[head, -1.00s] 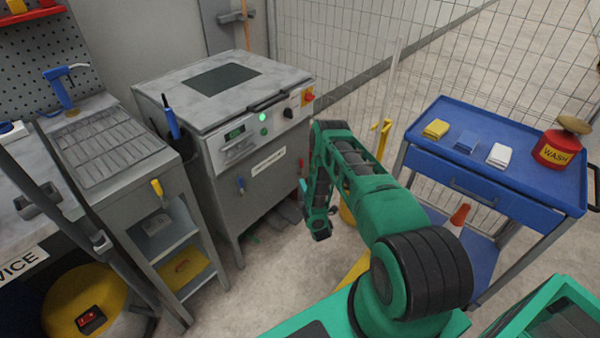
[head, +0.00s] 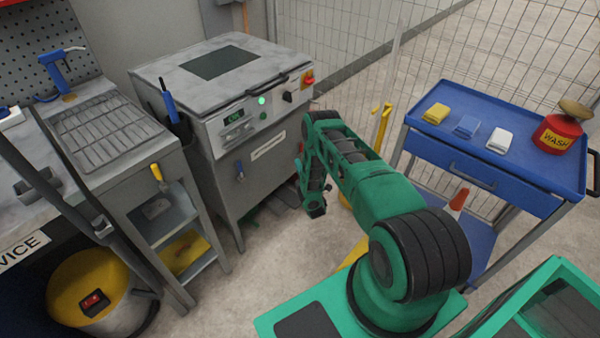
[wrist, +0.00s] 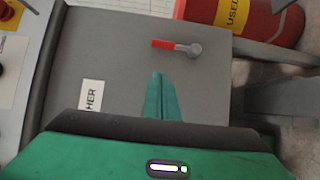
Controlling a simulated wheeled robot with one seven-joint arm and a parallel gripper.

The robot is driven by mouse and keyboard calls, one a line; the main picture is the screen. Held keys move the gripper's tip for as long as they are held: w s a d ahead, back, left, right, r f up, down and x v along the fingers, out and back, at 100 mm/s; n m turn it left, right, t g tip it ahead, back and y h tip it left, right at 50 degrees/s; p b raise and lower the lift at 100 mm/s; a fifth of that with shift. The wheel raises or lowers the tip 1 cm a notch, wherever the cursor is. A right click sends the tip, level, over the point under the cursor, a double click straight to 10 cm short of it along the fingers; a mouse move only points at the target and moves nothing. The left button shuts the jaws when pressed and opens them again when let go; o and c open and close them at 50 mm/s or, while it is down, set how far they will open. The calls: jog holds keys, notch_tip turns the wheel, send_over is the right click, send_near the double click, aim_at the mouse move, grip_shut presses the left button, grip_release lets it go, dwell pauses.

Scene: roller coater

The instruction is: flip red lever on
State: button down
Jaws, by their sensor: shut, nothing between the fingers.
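The red lever (wrist: 165,44) is on the machine's grey front panel (wrist: 120,60) in the wrist view. Its red handle points left in that picture, toward the control panel side, from a grey round pivot (wrist: 194,49) on its right. My gripper (wrist: 157,76) is shut and empty. Its fingertips show just below the red handle in the wrist view, with a small gap in the picture; their depth from the panel is hard to tell. In the head view the machine (head: 200,170) stands left of my arm, which hides the lever and the fingertips.
A blue lever (head: 240,170) is on the machine's front left. A red drum labelled USED (wrist: 265,18) stands beside the machine in the wrist view. A blue trolley (head: 480,185) is at right. A yellow-topped vacuum (head: 90,285) is at lower left. Open floor lies in front.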

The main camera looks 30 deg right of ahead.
aim_at(301, 151)
jog(key=w+d, duration=0.2)
jog(key=w, duration=0.1)
jog(key=w+d, duration=0.1)
jog(key=w, duration=0.1)
jog(key=shift+w+d, duration=0.5)
jog(key=shift+d, duration=0.2)
jog(key=shift+a, duration=0.15)
